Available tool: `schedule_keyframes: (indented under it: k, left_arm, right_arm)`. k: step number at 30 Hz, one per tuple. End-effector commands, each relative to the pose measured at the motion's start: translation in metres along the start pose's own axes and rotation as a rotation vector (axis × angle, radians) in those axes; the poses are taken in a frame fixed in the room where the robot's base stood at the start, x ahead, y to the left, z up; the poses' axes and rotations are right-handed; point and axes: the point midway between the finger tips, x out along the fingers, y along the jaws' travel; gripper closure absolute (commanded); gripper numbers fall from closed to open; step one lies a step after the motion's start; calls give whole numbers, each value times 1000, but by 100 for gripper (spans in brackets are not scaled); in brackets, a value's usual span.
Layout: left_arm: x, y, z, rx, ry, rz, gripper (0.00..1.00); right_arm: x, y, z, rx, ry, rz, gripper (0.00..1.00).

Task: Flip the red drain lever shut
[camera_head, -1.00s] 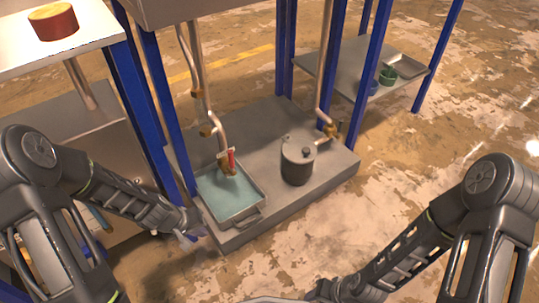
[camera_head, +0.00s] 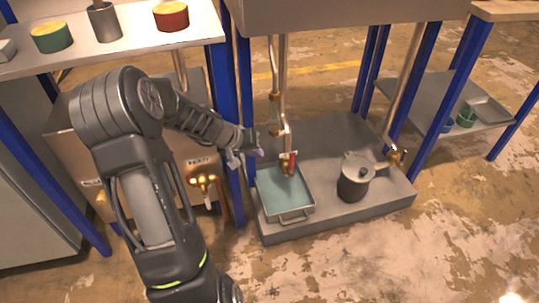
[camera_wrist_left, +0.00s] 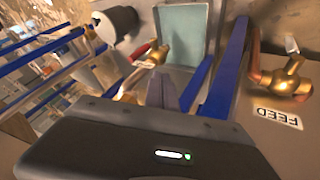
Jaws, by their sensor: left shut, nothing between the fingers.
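The red drain lever (camera_head: 292,163) stands roughly upright on a brass valve (camera_head: 285,167) at the lower end of a copper pipe, above a tray of teal liquid (camera_head: 302,214). The red lever also shows in the left wrist view (camera_wrist_left: 139,52), left of the brass valve body (camera_wrist_left: 157,55). My left gripper (camera_head: 254,152) is shut and empty, beside the blue post, left of the lever and apart from it. Its fingers show in the left wrist view (camera_wrist_left: 178,92), below the valve in the picture. My right gripper is out of view.
A blue post (camera_head: 233,165) stands close to my left gripper. A brass feed valve (camera_head: 205,180) is on the left. Open floor lies in front.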

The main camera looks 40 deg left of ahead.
Motion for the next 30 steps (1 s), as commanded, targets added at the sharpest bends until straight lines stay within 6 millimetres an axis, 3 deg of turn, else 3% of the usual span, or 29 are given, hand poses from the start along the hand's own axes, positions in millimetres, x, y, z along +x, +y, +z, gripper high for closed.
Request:
schedule_keyframes:
  k: [8, 16, 22, 30]
  left_arm:
    - [42, 0, 3, -1, -4, 3, 100]
    - [97, 0, 3, -1, -4, 2, 100]
    - [108, 27, 1, 2, -2, 2, 100]
    - [113, 36, 1, -1, -1, 0, 100]
  right_arm:
    - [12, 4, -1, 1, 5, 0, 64]
    - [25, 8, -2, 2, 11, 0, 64]
    - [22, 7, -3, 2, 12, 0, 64]
    - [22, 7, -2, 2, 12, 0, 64]
